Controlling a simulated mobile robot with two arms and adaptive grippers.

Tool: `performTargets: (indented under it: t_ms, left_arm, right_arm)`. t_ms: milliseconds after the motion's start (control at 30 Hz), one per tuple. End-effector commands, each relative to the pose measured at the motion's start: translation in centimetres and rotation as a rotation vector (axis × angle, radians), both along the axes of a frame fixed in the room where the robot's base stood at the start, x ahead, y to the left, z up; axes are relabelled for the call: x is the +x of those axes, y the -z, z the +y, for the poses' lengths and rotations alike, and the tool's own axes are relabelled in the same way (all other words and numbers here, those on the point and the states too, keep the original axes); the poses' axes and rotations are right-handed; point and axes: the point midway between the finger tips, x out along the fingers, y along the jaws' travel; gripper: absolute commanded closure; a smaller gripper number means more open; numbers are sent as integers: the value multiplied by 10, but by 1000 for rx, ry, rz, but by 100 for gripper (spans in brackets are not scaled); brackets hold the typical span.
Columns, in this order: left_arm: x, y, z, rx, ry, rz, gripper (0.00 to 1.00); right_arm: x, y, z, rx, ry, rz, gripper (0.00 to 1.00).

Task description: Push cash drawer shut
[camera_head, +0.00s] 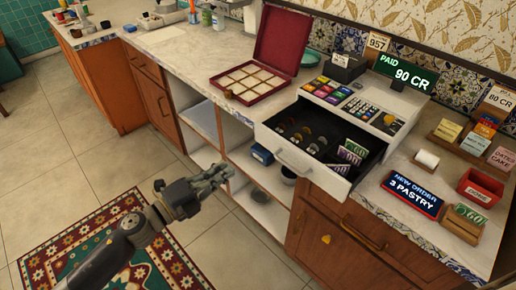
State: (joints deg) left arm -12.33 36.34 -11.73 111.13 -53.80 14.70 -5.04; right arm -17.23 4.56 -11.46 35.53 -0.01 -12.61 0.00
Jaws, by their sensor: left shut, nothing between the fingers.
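The cash drawer (293,162) is pulled out of the white cash register (362,104) and hangs over the counter's front edge. Its front has a pale handle, and its dark inside holds coins and upright banknotes. My left gripper (222,176) is shut and empty, in front of the open shelves, to the left of the drawer and apart from it. My right gripper is not in view.
An open red box (251,82) with a compartment tray lies left of the register. A lit order sign (411,194), a red tray (480,188) and card stands are to its right. Open shelves and wooden cabinets (340,235) are below. The tiled floor left is clear, with a patterned rug.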

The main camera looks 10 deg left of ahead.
Motion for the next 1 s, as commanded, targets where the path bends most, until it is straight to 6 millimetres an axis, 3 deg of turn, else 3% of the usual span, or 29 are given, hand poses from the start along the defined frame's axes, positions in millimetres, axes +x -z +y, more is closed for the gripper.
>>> performTargets:
  t_ms: [600,1000]
  left_arm:
    - [89,-3,-64,-6,-3,1,100]
    - [107,0,-77,-3,-2,3,100]
  right_arm:
    - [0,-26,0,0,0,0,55]
    - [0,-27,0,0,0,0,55]
